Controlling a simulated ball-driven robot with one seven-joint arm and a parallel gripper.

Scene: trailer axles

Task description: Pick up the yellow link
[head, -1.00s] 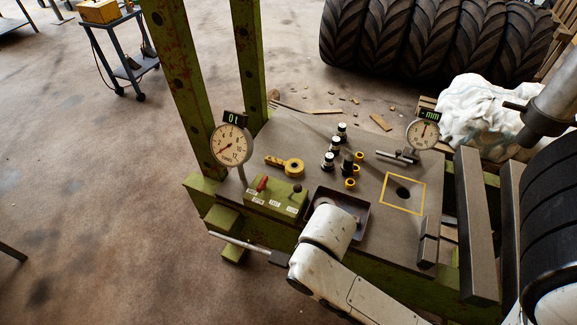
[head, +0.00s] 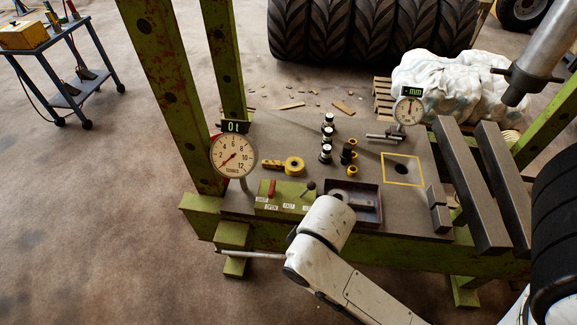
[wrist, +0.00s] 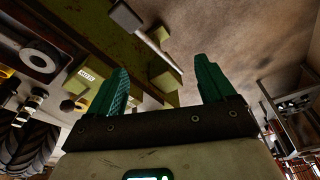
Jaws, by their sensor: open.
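The yellow link (head: 285,165) lies flat on the grey press table, with a narrow bar to the left and a round ring end with a hole to the right. It is just behind the green control box (head: 286,195). My gripper (wrist: 162,65) shows in the wrist view with its two green fingers spread and nothing between them. In the head view my white arm reaches up from the bottom, in front of the table, and hides the gripper. I cannot make out the link for certain in the wrist view.
A dial gauge on a post (head: 233,156) stands left of the link, near a green upright. Dark pins (head: 326,152) and small yellow rings stand to its right. A dark tray (head: 368,218) with a grey ring lies beside the control box. A metal rod (head: 250,255) juts out at the front left.

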